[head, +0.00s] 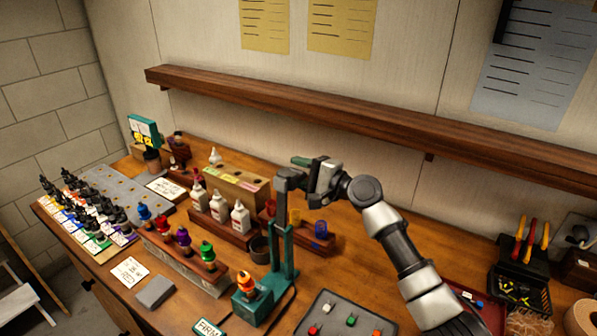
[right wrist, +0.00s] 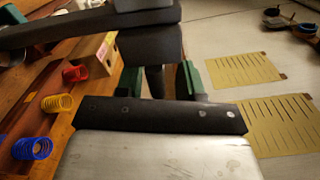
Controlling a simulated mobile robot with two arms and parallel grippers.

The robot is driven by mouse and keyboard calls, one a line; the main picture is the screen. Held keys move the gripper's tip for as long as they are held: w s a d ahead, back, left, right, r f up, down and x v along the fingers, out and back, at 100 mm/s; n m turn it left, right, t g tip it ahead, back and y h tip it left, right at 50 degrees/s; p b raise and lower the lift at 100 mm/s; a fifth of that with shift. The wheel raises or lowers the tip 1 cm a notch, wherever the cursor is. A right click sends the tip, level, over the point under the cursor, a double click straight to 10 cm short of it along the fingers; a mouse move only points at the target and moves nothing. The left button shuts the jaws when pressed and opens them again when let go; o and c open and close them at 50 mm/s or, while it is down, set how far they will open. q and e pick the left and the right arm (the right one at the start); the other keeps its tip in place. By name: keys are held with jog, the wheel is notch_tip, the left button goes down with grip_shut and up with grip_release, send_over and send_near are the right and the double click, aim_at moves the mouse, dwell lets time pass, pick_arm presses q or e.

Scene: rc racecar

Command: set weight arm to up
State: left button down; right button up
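The spring tester stands on the bench with a green post (head: 289,255) and a green base (head: 250,305) that holds an orange-topped shock (head: 245,282). The dark grey weight arm (head: 287,180) has its block at the top of the post, and a grey bar seems to run down from it. In the right wrist view the long dark bar (right wrist: 60,32) reaches left from the block. My right gripper (head: 312,174) is at the block, its green-padded fingers (right wrist: 160,80) apart, with a dark part between them. Whether they touch it I cannot tell. My left gripper is out of view.
A wooden shelf (head: 370,115) runs along the wall behind my right arm. White bottles (head: 219,207), a rack of colored shocks (head: 180,255) and coil springs (head: 321,229) stand near the tester. A grey tray (head: 343,318) lies in front and a black tool holder (head: 520,265) at right.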

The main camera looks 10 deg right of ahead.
jog(key=b+v, duration=0.3)
jog(key=v, duration=0.7)
jog(key=shift+s+d, duration=0.25)
